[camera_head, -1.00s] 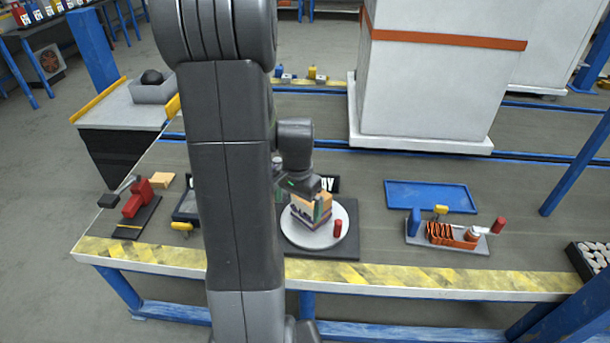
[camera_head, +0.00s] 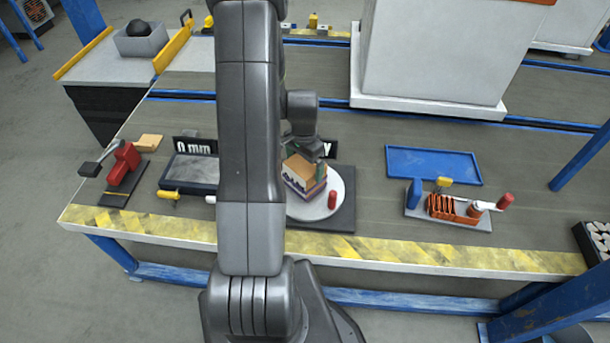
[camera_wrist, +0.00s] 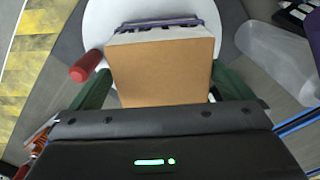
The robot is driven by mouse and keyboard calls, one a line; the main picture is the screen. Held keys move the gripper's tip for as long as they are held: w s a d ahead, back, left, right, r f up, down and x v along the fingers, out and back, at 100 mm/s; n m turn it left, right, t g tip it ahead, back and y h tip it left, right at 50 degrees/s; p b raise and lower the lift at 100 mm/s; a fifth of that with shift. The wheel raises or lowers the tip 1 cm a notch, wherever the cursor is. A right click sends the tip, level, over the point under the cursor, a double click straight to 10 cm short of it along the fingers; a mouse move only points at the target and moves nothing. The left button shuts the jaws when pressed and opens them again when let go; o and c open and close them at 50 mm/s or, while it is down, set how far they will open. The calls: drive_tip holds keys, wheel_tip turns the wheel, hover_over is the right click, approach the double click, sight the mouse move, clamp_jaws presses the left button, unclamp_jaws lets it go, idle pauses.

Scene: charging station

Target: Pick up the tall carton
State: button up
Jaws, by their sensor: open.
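The carton (camera_head: 303,178) has a plain tan top and white sides with purple marks. It stands on a round white plate (camera_head: 300,212). My gripper (camera_head: 306,160) is at the carton from above, and its dark green fingers are apart. In the wrist view the carton's tan top (camera_wrist: 162,70) fills the space between the fingers (camera_wrist: 160,90), one at each side. I cannot tell whether they touch it. The carton's lower far side is hidden by my gripper in the head view.
A blue tray (camera_head: 433,150) and a grey holder with parts (camera_head: 452,216) are to the right. A red clamp-like tool (camera_head: 123,163) is at left. A big white block (camera_head: 430,60) stands behind.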

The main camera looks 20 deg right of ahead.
drive_tip(key=shift+w+d+f, duration=0.1)
drive_tip(key=shift+f, duration=1.25)
drive_tip(key=shift+w+d+f, duration=0.1)
drive_tip(key=shift+f, duration=1.2)
drive_tip(key=c, duration=1.1)
drive_tip(key=shift+o, duration=0.2)
drive_tip(key=shift+r, duration=0.15)
